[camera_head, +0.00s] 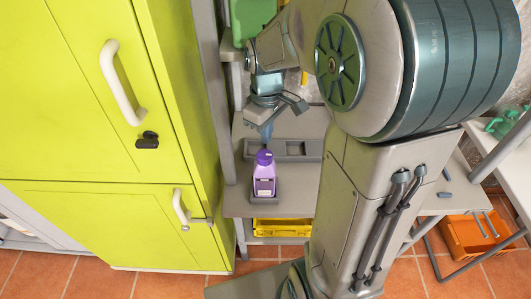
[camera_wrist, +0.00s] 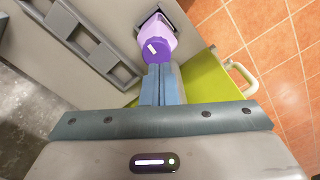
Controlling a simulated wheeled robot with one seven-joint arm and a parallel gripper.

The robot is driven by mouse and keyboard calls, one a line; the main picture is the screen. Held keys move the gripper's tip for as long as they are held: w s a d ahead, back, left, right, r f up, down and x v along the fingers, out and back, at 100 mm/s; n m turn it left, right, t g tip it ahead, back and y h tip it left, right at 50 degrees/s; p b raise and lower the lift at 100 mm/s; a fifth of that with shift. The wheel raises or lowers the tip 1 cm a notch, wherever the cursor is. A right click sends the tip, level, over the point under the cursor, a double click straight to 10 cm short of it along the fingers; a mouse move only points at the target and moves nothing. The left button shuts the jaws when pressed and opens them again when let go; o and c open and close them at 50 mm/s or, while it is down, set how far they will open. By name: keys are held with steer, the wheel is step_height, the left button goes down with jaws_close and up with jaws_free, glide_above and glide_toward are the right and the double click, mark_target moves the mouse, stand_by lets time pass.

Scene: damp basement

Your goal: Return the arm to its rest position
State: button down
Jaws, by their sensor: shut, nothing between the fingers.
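My gripper (camera_head: 267,135) is shut and empty, its blue fingers pointing down over the grey shelf. In the wrist view the closed fingers of my gripper (camera_wrist: 160,84) lie side by side with nothing between them. A purple bottle (camera_head: 264,186) with a purple cap and a pale label stands upright on the shelf, just in front of and below the fingertips. The bottle (camera_wrist: 163,40) also shows in the wrist view just beyond the fingertips; whether they touch the cap I cannot tell. My arm reaches in from the right and hides part of the shelf.
A grey tray (camera_head: 300,157) with recesses lies behind the bottle on the grey shelf (camera_head: 296,202). A lime-green cabinet (camera_head: 85,100) with white handles stands close on the left. A yellow bin (camera_head: 282,228) sits below. An orange crate (camera_head: 468,238) stands at the right.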

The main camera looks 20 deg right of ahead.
steer(key=s+r+m+t, duration=0.1)
steer(key=s+r+m, duration=0.1)
steer(key=s, duration=0.4)
steer(key=s+a+r+m+t, duration=0.1)
steer(key=s+r+m+t, duration=0.1)
steer(key=s+m, duration=0.3)
steer(key=shift+s+r+t, duration=0.3)
steer(key=shift+s+r, duration=0.2)
steer(key=shift+s, duration=0.7)
